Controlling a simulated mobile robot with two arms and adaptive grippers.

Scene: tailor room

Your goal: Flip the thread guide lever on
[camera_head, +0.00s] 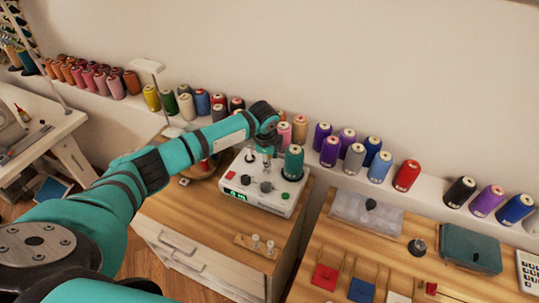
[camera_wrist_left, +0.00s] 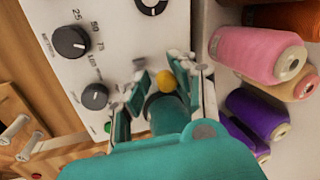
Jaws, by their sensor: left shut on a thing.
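The thread winding machine (camera_head: 241,192) is a white box with dark knobs, a red switch and a green lit display, on a wooden cabinet. My left gripper (camera_head: 266,152) reaches over its back part, beside a teal thread spool (camera_head: 293,163) standing on it. In the left wrist view, my left gripper (camera_wrist_left: 156,88) has its fingers on both sides of a yellow ball tip, the thread guide lever (camera_wrist_left: 166,87), and is shut on it. The lever's stem and base are hidden by the fingers, so its position cannot be told. My right gripper is not in view.
Several thread spools (camera_head: 330,151) line the wall ledge behind the machine. A small wooden block with white pegs (camera_head: 254,245) lies in front of it. The right table (camera_head: 330,232) holds a clear box, a teal box and colored patches.

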